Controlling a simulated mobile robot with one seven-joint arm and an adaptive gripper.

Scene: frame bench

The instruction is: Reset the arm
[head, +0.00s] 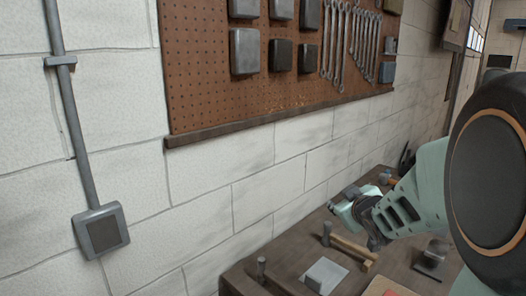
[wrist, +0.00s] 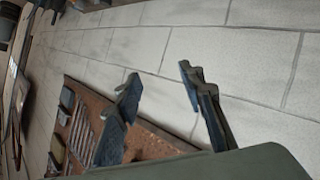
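My gripper (wrist: 160,80) shows in the wrist view with its two dark fingers apart and nothing between them.
A wooden-handled tool (head: 352,246), a light grey plate (head: 326,272) and a dark block (head: 436,250) are on the bench. The brown pegboard (head: 200,95) with wrenches hangs on the wall. A grey conduit box (head: 101,231) is at left.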

